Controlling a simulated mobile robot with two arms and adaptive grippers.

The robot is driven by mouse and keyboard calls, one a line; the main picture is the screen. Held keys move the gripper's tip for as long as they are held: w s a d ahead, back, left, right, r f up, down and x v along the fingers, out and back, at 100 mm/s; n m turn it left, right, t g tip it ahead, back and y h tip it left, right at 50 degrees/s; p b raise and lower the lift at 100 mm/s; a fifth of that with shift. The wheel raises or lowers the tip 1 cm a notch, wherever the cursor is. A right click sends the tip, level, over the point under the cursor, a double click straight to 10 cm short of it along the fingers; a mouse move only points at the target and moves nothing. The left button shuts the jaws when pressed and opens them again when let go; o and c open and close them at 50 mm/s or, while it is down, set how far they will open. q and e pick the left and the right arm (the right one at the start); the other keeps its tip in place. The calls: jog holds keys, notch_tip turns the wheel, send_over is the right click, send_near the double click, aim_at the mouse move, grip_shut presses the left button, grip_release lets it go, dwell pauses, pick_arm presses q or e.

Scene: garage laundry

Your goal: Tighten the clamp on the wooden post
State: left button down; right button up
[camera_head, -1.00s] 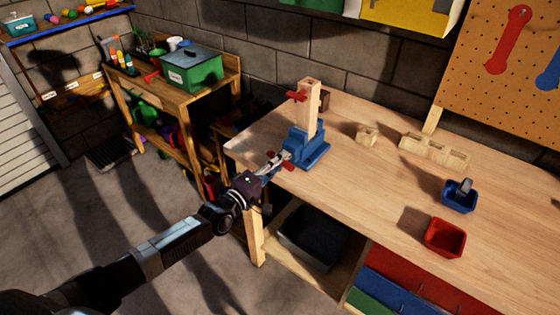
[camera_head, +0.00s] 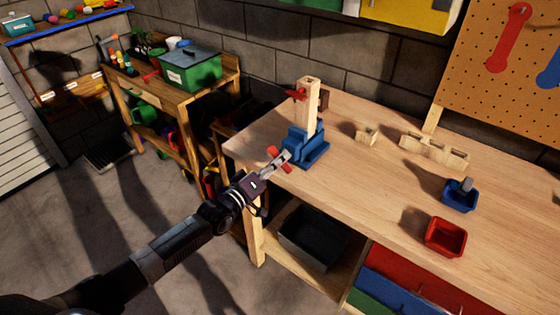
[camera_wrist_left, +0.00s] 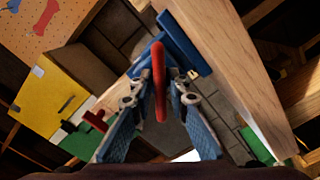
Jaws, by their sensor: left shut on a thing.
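The wooden post (camera_head: 307,112) stands upright in a blue clamp (camera_head: 310,152) at the table's near left corner. A red piece (camera_head: 295,94) sticks out near the post's top. The blue clamp also shows in the left wrist view (camera_wrist_left: 180,42). My left gripper (camera_head: 277,160) is at the clamp's front, by the table edge. It is shut on the clamp's red handle (camera_wrist_left: 158,75), which stands between its fingers in the left wrist view. The fingers hide part of the handle in the head view. My right gripper is not in view.
The wooden workbench (camera_head: 350,190) holds a small wooden block (camera_head: 366,135), a longer notched block (camera_head: 434,150), a blue bin (camera_head: 459,198) and a red bin (camera_head: 445,237). Bare bench top lies right of the clamp. A pegboard (camera_head: 520,60) stands behind.

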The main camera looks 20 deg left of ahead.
pick_arm(q)
jog(key=m, duration=0.4)
jog(key=shift+f+m, duration=0.15)
jog(key=shift+m, duration=0.15)
jog(key=m, duration=0.3)
jog(key=shift+a+f+m+b, duration=0.1)
jog(key=shift+m+b, duration=0.2)
jog(key=shift+s, duration=0.1)
dwell(0.7)
jog(key=c, duration=2)
grip_release()
jog(key=shift+s+a+r, duration=0.1)
jog(key=shift+r, duration=0.1)
